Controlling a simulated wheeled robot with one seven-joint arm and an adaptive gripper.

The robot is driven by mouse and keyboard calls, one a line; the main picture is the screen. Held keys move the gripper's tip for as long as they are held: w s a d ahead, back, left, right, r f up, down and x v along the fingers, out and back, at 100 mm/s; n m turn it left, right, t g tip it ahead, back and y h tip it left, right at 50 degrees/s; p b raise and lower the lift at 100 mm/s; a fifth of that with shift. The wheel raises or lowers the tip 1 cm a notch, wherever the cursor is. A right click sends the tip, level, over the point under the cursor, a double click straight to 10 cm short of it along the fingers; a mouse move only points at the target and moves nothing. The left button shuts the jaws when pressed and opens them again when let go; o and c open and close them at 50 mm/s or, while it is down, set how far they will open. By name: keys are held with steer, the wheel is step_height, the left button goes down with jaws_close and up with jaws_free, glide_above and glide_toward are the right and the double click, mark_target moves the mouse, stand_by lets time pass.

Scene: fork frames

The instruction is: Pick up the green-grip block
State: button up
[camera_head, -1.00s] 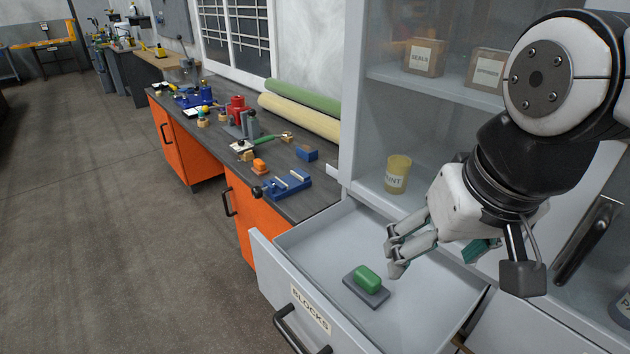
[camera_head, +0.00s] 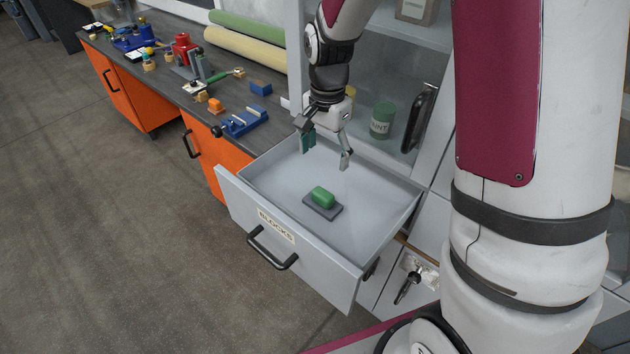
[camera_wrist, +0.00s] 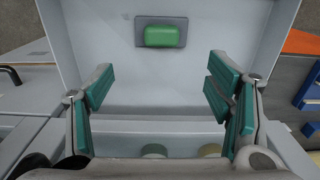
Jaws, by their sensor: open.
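The green-grip block is a dark grey slab (camera_head: 334,212) with a rounded green grip (camera_head: 322,196) on top. It lies flat in the open drawer labelled BLOCKS (camera_head: 384,236). In the wrist view the green grip (camera_wrist: 161,36) shows near the top centre, beyond the fingertips. My gripper (camera_head: 326,158) is open and empty, pointing down above the back part of the drawer. It is apart from the block, behind and above it. In the wrist view its teal-padded fingers (camera_wrist: 166,78) stand wide apart.
A grey-white cabinet with a glass front stands behind the drawer, holding a green paint can (camera_head: 382,121). A workbench (camera_head: 232,93) with orange doors, a blue vise (camera_head: 243,122) and several tools is at left. The drawer around the block is bare.

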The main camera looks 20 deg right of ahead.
mark_target(323, 193)
step_height(323, 193, down, 14)
steer(key=shift+w+a+f+p, duration=0.1)
steer(key=shift+f+p, duration=0.1)
steer(key=shift+p, duration=0.7)
steer(key=c, duration=1.3)
